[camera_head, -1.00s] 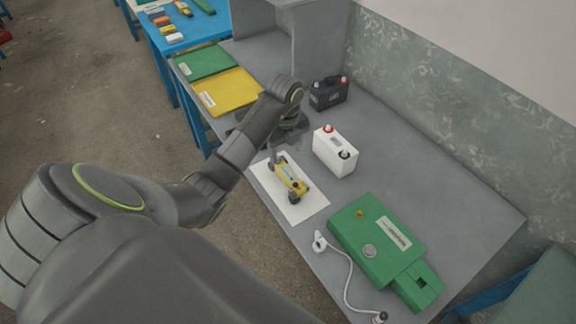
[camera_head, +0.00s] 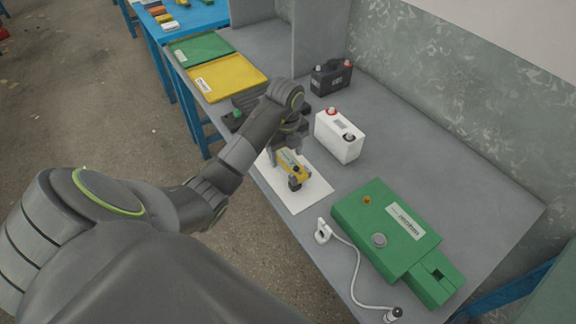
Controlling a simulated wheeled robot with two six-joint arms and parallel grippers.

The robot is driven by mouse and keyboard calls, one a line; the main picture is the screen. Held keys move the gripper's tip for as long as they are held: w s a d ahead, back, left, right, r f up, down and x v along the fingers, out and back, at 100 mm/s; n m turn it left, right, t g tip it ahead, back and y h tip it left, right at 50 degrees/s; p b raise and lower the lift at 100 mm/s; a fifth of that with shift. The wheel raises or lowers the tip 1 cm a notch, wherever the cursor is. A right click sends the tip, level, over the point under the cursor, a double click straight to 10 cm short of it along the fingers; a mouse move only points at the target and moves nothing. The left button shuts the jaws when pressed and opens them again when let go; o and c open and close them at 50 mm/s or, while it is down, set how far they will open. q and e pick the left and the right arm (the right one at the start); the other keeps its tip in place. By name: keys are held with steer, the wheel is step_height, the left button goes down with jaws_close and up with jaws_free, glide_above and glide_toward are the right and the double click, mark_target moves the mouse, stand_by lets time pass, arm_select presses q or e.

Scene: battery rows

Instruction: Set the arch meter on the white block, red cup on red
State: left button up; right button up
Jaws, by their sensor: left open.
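The arch meter (camera_head: 292,163) is yellow with dark ends and lies on a white sheet (camera_head: 304,202) near the table's front edge. The white block (camera_head: 338,139) stands upright just behind it, with a red terminal (camera_head: 331,111) at its left end and a black terminal (camera_head: 349,137) at its right end. My left gripper (camera_head: 280,158) points down at the arch meter's far end. It is open; the wrist and fingers hide that end, and I cannot tell whether they touch it. The colours of the meter's cups are too small to tell. My right gripper is out of view.
A black block (camera_head: 330,78) stands behind the white one. A green box (camera_head: 388,225) and a white cable (camera_head: 356,270) lie at the front right. Yellow (camera_head: 228,77) and green (camera_head: 200,47) trays are at the left. The grey table is clear right of the white block.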

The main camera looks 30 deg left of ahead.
mark_target(288, 158)
arm_select(q)
steer(key=shift+w+d+f, duration=0.1)
steer(key=shift+w+f, duration=0.05)
steer(key=shift+f, duration=1.05)
steer(key=shift+w+f, duration=0.15)
steer(key=shift+f, duration=1)
steer(key=c, duration=1.3)
